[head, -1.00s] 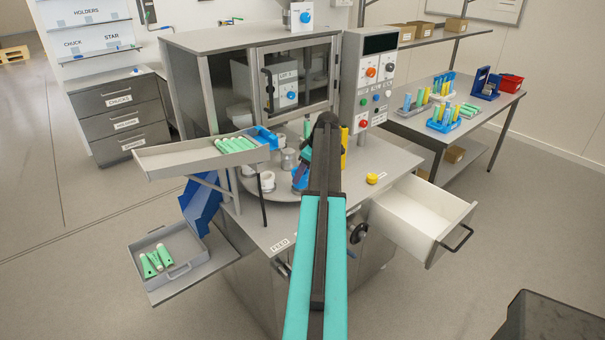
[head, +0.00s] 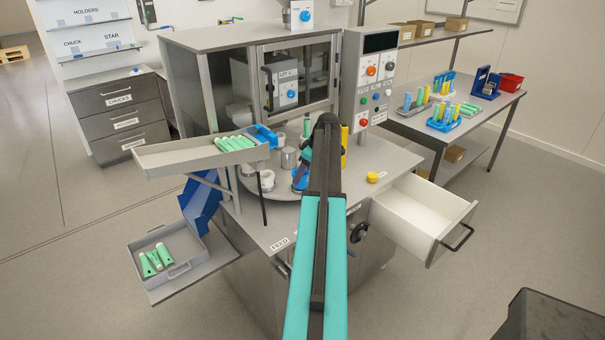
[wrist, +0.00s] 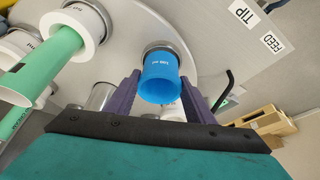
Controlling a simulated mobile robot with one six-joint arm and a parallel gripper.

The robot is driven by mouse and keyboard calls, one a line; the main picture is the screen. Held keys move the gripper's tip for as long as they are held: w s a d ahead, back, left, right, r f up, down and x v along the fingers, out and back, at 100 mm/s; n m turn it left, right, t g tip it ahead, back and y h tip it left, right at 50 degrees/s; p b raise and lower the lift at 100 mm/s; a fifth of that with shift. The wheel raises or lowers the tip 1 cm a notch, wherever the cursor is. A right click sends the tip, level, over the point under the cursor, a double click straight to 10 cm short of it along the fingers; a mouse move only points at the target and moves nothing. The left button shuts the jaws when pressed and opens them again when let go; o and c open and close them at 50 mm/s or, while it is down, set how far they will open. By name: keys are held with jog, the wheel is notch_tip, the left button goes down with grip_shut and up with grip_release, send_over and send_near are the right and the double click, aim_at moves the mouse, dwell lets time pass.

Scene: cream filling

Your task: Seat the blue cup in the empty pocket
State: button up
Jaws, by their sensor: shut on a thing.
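The blue cup (wrist: 160,80) is in the middle of the wrist view, between the two purple fingers of my gripper (wrist: 160,86), which is shut on it. Its far end meets or overlaps a grey metal ring (wrist: 163,46) on the round turntable (wrist: 205,25). I cannot tell whether the cup is inside the ring or just above it. In the head view, a blue patch of the cup (head: 299,180) shows left of my arm, over the turntable (head: 283,192). My arm hides part of that area.
A white holder (wrist: 75,30) with a green tube stands beside the cup in the wrist view. White holders (head: 267,180) sit on the turntable's left. A feed tray (head: 180,158) of green tubes overhangs the left side. An open drawer (head: 420,215) juts out at right.

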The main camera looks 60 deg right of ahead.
jog(key=shift+f+b, duration=0.3)
jog(key=shift+f, duration=0.25)
jog(key=o, duration=1.2)
jog(key=shift+r, duration=0.15)
jog(key=shift+b+v, duration=2.1)
jog(key=shift+v, duration=4.75)
